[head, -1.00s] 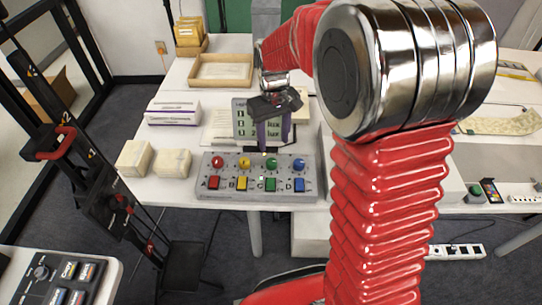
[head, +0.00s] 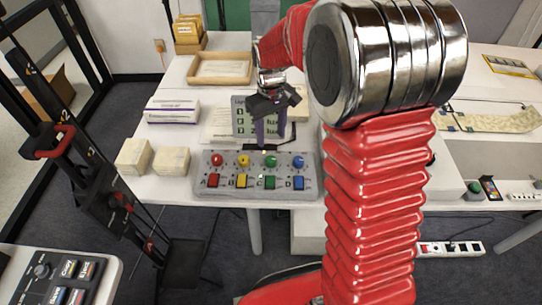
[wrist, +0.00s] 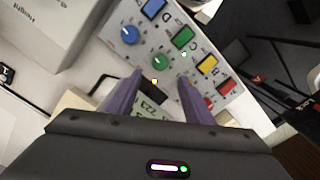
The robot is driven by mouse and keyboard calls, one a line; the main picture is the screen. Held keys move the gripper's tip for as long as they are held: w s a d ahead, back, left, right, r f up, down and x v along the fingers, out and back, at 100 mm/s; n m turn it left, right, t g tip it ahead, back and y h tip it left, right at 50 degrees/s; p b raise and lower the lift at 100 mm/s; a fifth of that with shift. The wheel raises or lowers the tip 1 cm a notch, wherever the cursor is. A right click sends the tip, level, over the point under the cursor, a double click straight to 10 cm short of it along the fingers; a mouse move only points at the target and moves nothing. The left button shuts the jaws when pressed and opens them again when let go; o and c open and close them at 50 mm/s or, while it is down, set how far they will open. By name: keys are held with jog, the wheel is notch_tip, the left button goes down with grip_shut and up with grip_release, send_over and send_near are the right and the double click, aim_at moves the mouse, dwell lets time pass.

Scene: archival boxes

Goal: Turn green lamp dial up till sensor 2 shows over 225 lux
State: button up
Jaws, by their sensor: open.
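The grey control box (head: 208,185) stands on the white table with red, yellow, green and blue dials above matching buttons. The green dial (head: 270,160) is third from the left; it also shows in the wrist view (wrist: 160,62). My gripper (head: 271,140) is open, its purple fingers pointing down just behind the dial row. In the wrist view, the fingertips (wrist: 160,78) are apart and the green dial lies just beyond the gap, not gripped. The readout panel (head: 241,118) stands behind the box, partly hidden by my gripper. Part of it shows between the fingers, seemingly reading 223; its sensor is unclear.
The blue dial (wrist: 131,35) is close beside the green one. Two cream boxes (head: 133,156) (head: 171,161) sit left of the control box. A white box (head: 172,110) and a wooden tray (head: 220,70) lie behind. Clear table surrounds the tray.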

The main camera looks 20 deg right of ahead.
aim_at(271, 158)
notch_tip(271, 158, down, 11)
jog(key=shift+r, duration=0.1)
dwell(0.3)
jog(key=shift+c, duration=0.6)
jog(key=c, duration=0.9)
